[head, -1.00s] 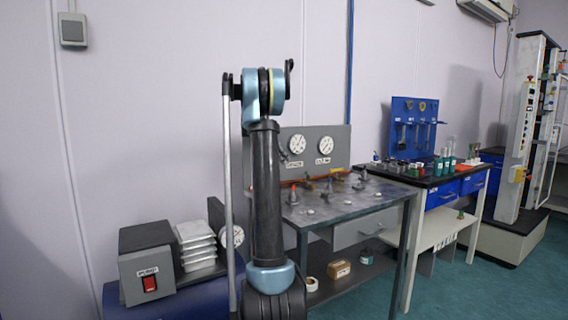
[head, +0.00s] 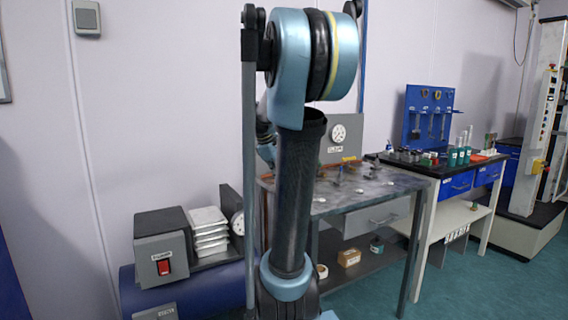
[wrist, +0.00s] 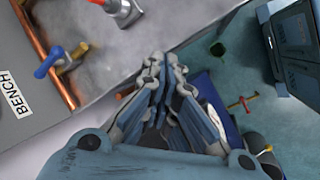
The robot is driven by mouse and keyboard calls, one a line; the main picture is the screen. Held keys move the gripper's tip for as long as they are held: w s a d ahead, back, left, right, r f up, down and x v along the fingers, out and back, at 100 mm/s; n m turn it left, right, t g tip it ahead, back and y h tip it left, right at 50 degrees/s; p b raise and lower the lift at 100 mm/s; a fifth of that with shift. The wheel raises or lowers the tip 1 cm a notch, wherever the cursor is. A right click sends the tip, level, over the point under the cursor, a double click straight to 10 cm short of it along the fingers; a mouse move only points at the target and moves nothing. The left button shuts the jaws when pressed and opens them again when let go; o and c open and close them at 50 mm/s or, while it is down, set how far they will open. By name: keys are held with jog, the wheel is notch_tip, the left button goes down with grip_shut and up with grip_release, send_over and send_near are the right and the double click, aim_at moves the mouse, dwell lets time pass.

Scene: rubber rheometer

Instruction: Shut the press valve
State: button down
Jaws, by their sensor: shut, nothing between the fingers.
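In the wrist view, my gripper (wrist: 163,62) is shut and empty, over the gap beside the grey bench (wrist: 165,25). A blue-handled valve (wrist: 50,62) sits on brass and copper piping on the bench, next to a "BENCH" label, to the left of my gripper. A red T-shaped handle (wrist: 243,102) on a thin brass stem lies to the right, below bench level, apart from the fingers. No label naming the press valve is legible, so I cannot tell which one it is. In the head view my arm hides the gripper.
A grey box with a red switch (head: 163,267) and stacked pale trays (head: 208,232) stand on the left, above a blue tank (head: 125,290). A second bench with a blue tool panel (head: 428,115) is at right.

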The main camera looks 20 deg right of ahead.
jog(key=s+a+f+m+y, duration=0.2)
jog(key=s+a+f+m, duration=0.3)
jog(key=s+f, duration=0.5)
jog(key=s+a+f+m+y, duration=0.2)
jog(key=s+a+f+m, duration=0.3)
jog(key=s, duration=1.1)
jog(key=a+f, duration=0.3)
jog(key=f, duration=0.1)
jog(key=shift+s+a+f, duration=0.15)
jog(key=shift+a+f, duration=0.1)
jog(key=shift+f, duration=0.15)
